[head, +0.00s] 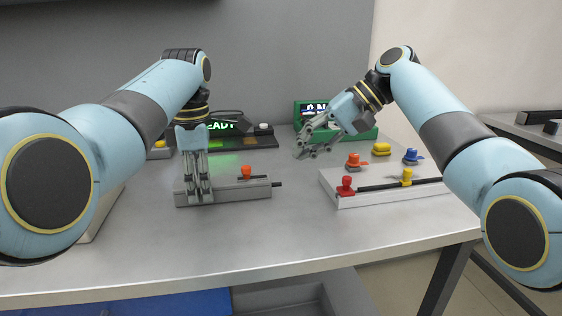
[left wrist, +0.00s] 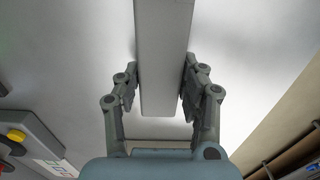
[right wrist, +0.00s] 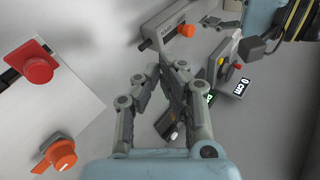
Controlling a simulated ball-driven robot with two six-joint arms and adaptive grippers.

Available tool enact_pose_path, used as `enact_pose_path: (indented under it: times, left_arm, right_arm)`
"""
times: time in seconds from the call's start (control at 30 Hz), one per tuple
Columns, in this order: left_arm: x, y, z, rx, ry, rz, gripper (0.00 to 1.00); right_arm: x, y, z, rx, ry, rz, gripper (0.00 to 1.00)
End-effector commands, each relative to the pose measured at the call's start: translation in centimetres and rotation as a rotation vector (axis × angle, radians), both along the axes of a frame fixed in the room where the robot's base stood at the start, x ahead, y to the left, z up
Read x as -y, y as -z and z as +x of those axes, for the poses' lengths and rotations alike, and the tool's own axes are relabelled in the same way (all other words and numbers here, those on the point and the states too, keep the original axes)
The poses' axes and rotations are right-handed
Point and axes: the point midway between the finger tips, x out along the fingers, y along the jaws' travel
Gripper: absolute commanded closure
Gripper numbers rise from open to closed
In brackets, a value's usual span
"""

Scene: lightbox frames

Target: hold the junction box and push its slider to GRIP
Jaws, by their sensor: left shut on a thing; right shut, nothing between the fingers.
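The junction box (head: 228,193) is a long grey block lying on the table at centre left. Its orange slider knob (head: 246,172) stands on top towards the right end. My left gripper (head: 199,194) is shut on the left part of the box. In the left wrist view the box (left wrist: 163,60) runs between the fingers (left wrist: 162,90). My right gripper (head: 304,151) is shut and empty in the air, to the right of the box and apart from it.
A white panel (head: 385,196) with red, orange, yellow and blue knobs lies to the right. A black device (head: 265,138) with a lit READY display and a green box (head: 366,135) stand behind. The table front (head: 250,260) is clear.

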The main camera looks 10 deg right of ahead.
Motion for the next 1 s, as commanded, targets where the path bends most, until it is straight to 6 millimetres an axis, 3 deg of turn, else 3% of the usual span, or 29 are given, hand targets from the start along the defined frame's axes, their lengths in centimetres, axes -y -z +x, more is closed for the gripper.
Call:
enact_pose_path:
  times: [0.23, 0.73, 0.77, 0.93, 1.0]
  left_arm:
    - [0.0, 0.0, 0.0, 0.000, 0.000, 0.000, 0.97]
    - [0.0, 0.0, 0.0, 0.001, 0.000, 0.000, 0.97]
    - [0.0, 0.0, 0.0, 0.001, 0.000, 0.000, 0.59]
    - [0.0, 0.0, 0.0, 0.000, 0.000, 0.000, 0.37]
    - [0.0, 0.0, 0.0, 0.000, 0.000, 0.000, 0.33]
  right_arm:
    - [2.8, -2.6, -0.4, 0.001, 0.001, 0.000, 1.00]
    - [3.3, -3.2, -0.6, -0.001, 0.000, 0.001, 1.00]
    - [3.3, -3.2, -0.6, -0.001, 0.000, 0.001, 1.00]
    - [3.3, -3.2, -0.6, -0.001, 0.000, 0.001, 1.00]
    - [3.3, -3.1, -0.6, -0.001, 0.000, 0.001, 1.00]
